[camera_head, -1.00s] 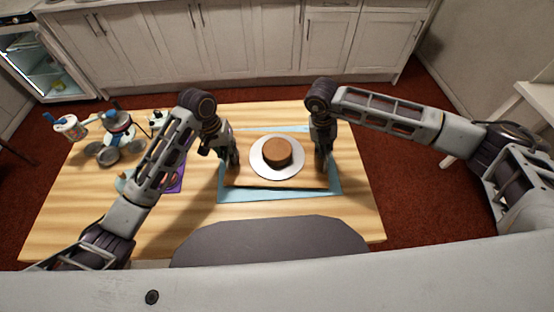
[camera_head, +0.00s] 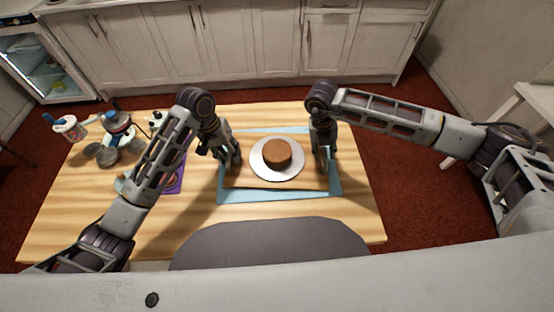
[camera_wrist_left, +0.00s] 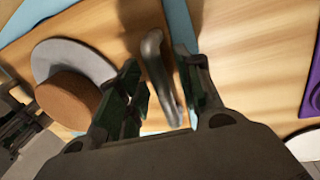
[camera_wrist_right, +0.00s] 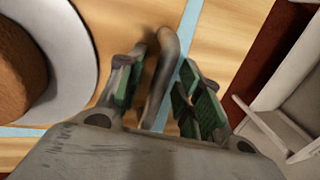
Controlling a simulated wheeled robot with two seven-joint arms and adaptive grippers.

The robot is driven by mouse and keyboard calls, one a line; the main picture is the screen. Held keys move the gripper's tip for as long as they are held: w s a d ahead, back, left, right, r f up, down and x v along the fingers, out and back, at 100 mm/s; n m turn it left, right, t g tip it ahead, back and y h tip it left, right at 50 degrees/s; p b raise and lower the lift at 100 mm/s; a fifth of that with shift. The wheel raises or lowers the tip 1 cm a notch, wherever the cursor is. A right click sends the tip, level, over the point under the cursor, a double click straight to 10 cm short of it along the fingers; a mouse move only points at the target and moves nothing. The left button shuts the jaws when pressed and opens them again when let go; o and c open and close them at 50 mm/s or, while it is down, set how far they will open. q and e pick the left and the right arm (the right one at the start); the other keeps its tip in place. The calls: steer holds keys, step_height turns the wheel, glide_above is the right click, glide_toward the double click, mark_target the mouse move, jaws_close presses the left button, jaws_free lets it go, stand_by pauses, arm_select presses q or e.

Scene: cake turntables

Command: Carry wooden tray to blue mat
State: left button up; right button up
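The wooden tray (camera_head: 235,180) appears to lie flat on the blue mat (camera_head: 262,196), whose edges show around it. A white plate (camera_head: 262,172) with a brown cake (camera_head: 277,151) sits on the tray. My left gripper (camera_head: 229,165) is at the tray's left end. In the left wrist view its fingers (camera_wrist_left: 160,95) stand apart on either side of a grey handle (camera_wrist_left: 153,58), with gaps visible. My right gripper (camera_head: 323,166) is at the right end. In the right wrist view its fingers (camera_wrist_right: 158,95) are also spread around a handle (camera_wrist_right: 168,52).
A purple mat (camera_head: 176,178) lies left of the blue mat, partly behind my left arm. A blue-topped stand (camera_head: 117,124) and a white cup (camera_head: 68,127) are at the table's back left. A dark chair back (camera_head: 270,245) is at the front edge. The table's right side is clear.

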arm_select(q)
step_height(320, 180, up, 11)
steer(key=a, duration=0.2)
steer(key=shift+w, duration=0.15)
stand_by(0.3)
steer(key=shift+a+f, duration=0.1)
arm_select(e)
steer(key=shift+r, duration=0.1)
step_height(320, 180, up, 12)
steer(key=a, duration=0.2)
steer(key=shift+w+a+f, duration=0.15)
steer(key=shift+a+f, duration=0.05)
steer(key=shift+f, duration=0.05)
stand_by(0.5)
stand_by(0.6)
